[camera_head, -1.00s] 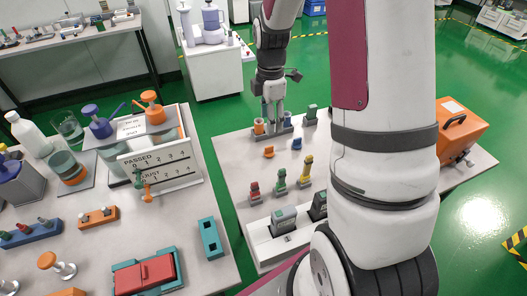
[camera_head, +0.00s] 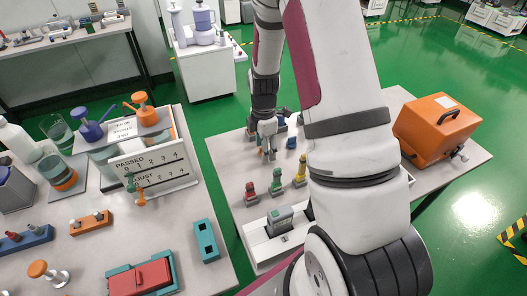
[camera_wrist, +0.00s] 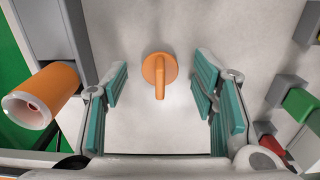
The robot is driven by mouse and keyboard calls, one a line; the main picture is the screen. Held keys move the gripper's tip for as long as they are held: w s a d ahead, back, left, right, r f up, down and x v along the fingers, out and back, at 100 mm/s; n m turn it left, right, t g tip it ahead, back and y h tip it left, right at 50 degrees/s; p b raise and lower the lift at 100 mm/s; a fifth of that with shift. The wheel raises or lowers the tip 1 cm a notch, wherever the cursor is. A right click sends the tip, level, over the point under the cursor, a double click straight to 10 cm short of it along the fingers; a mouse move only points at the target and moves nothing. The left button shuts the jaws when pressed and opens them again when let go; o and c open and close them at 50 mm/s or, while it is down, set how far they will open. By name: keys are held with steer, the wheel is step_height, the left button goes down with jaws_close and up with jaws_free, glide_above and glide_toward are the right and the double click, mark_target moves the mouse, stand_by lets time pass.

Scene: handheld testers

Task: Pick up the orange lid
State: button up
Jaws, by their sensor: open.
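The orange lid (camera_wrist: 159,68) is a round disc with an upright bar handle, lying on the light table top. In the wrist view it sits between the two teal-padded fingers of my gripper (camera_wrist: 162,95), slightly toward the far side, with clear space on both sides. My gripper is open and empty, above the lid and touching nothing. In the head view my gripper (camera_head: 268,150) points down over the back of the right table, and it hides the lid there.
An orange cylinder (camera_wrist: 42,95) lies left of my gripper in the wrist view, beside a grey block. Green and red testers stand at right.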

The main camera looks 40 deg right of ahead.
steer(key=c, duration=0.9)
